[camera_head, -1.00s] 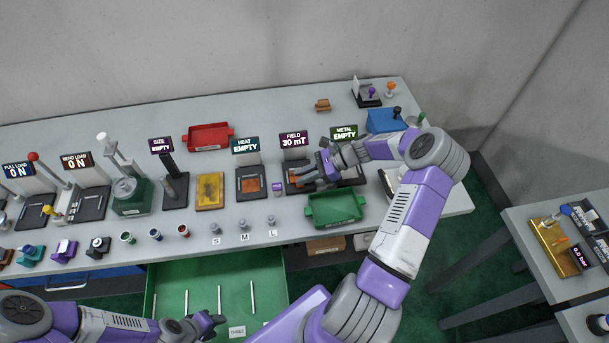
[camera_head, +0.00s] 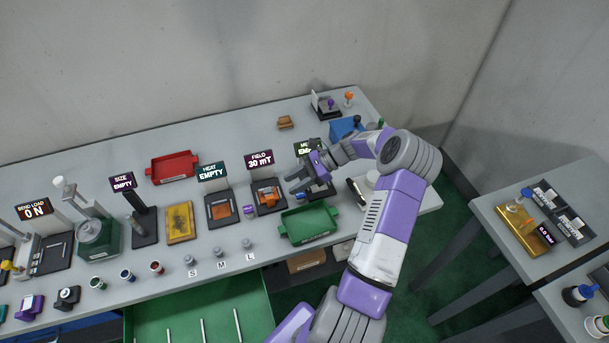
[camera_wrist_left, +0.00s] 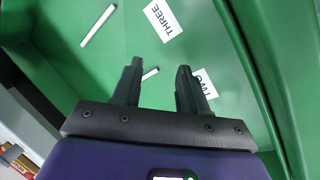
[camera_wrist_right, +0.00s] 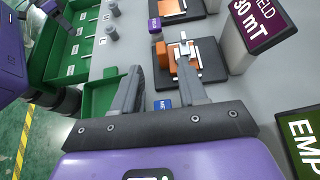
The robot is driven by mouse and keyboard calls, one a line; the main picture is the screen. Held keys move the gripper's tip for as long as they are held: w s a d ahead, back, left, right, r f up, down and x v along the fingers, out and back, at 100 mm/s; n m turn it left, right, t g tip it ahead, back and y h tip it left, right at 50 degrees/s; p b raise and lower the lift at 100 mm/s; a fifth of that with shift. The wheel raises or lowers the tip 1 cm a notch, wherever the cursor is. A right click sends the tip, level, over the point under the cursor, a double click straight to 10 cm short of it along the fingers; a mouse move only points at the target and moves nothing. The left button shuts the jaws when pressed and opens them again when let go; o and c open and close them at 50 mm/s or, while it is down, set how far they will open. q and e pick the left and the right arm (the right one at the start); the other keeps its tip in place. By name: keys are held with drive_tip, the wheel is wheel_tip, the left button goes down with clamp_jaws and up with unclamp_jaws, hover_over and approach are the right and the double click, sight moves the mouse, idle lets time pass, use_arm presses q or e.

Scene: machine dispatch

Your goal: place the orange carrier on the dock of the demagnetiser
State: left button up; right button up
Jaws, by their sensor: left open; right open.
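The orange carrier (camera_head: 267,195) sits on the dark dock (camera_head: 271,209) of the demagnetiser, in front of the sign (camera_head: 260,159) reading "FIELD 30 mT". In the right wrist view the carrier (camera_wrist_right: 166,56) rests on the dock with a pale metal piece on it, just beyond the fingertips. My right gripper (camera_head: 299,184) is open and empty, to the right of the carrier and apart from it in the head view. My left gripper (camera_wrist_left: 157,75) is open and empty over the green drawer; it is out of the head view.
A green tray (camera_head: 308,224) stands in front of the docks. The heat station (camera_head: 220,207) is at the left, with an orange plate. Several small knobs and a yellow plate (camera_head: 180,222) are further left. The open green drawer (camera_wrist_left: 230,45) holds white rods and labels.

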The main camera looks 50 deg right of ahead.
drive_tip(key=shift+v, duration=2.1)
